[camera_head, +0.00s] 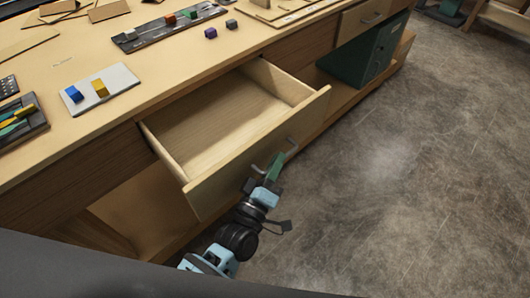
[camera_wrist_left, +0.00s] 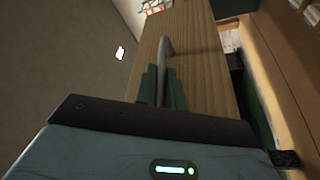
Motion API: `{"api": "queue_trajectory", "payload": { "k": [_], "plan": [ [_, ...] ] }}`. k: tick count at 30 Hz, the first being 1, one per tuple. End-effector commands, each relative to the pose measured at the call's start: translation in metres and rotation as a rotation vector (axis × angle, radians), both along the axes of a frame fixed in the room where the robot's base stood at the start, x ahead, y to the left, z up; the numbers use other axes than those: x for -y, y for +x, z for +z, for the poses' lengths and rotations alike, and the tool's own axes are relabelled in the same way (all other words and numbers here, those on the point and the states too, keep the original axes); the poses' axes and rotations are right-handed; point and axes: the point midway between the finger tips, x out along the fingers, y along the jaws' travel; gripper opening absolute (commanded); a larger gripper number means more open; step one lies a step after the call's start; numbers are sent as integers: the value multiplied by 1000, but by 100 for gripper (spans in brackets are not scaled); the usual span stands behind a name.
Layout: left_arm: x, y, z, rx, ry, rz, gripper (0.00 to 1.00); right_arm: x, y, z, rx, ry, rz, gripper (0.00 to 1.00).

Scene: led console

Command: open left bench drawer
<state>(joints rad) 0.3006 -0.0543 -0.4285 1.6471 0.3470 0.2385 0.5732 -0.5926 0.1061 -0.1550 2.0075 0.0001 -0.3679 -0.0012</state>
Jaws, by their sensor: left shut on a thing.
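The left bench drawer (camera_head: 222,112) is pulled out from the wooden bench, and its pale inside is empty where it shows in the head view. Its front panel (camera_head: 235,160) carries a grey bar handle (camera_head: 292,147). My left gripper (camera_head: 270,174) is at the handle, in front of the drawer front. In the left wrist view the green fingers (camera_wrist_left: 163,88) are shut on the handle (camera_wrist_left: 165,62), with the wooden drawer front (camera_wrist_left: 200,70) behind it. The fingers hide part of the handle. My right gripper is not in view.
The bench top (camera_head: 150,60) holds a light plate (camera_head: 108,82) with blue and yellow blocks, a dark rail (camera_head: 165,30) with coloured blocks, and a dark tray (camera_head: 20,122). A second drawer (camera_head: 365,18) is closed at right, above a green cabinet (camera_head: 365,55). The floor (camera_head: 400,180) at right is clear.

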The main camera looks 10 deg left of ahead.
Motion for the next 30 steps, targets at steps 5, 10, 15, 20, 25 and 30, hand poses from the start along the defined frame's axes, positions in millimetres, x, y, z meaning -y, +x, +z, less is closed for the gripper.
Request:
{"api": "queue_trajectory", "payload": {
  "k": [5,10,15,20,25,30],
  "plan": [
    [4,-3,0,0,0,1,0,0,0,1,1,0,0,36],
    [3,-3,0,0,0,1,0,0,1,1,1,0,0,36],
    [3,-3,0,0,-1,1,20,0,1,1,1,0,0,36],
    [3,-3,0,0,-1,1,33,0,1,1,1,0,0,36],
    [3,-3,0,0,-1,1,33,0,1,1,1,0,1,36],
    [0,-11,-3,-2,-1,1,33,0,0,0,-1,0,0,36]
  ]
}}
